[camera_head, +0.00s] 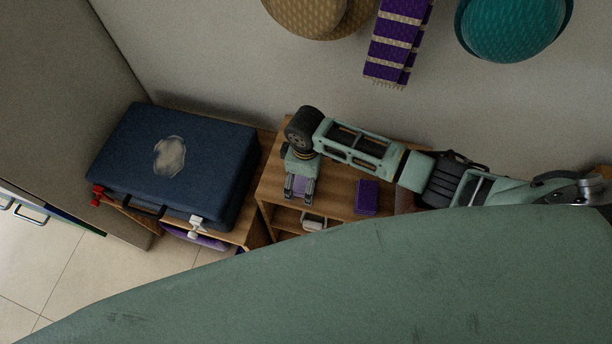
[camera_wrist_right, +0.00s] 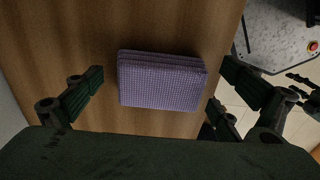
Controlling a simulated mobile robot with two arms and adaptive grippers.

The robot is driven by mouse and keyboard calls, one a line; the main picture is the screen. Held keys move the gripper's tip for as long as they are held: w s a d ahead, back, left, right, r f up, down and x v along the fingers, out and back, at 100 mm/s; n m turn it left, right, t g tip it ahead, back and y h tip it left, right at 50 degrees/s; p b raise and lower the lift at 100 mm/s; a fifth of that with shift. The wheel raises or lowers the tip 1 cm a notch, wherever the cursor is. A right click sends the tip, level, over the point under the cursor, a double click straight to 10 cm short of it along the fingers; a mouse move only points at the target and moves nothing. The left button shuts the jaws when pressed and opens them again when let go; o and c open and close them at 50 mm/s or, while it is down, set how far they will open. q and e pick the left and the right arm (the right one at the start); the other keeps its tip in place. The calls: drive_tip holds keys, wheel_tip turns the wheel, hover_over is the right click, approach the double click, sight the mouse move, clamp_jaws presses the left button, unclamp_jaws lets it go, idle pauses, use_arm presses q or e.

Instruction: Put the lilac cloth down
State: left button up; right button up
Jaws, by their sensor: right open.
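The lilac cloth (camera_wrist_right: 161,81) is a folded, waffle-textured stack. In the right wrist view it lies flat on the wooden shelf top, near the shelf's edge. My right gripper (camera_wrist_right: 161,88) is open, with one finger on each side of the cloth and a gap between each finger and the cloth. In the head view my right gripper (camera_head: 299,189) points down over the front left part of the shelf top, and a little of the lilac cloth shows between its fingers. My left gripper is not in view.
A dark purple folded item (camera_head: 367,197) lies on the wooden shelf (camera_head: 338,187), right of my gripper. Hats and a striped purple scarf (camera_head: 392,50) hang on the wall behind. My own green body hides the lower right.

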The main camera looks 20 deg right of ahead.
wheel_tip(320, 180, up, 12)
drive_tip(key=shift+r+p, duration=0.2)
drive_tip(key=shift+p, duration=0.25)
idle(0.5)
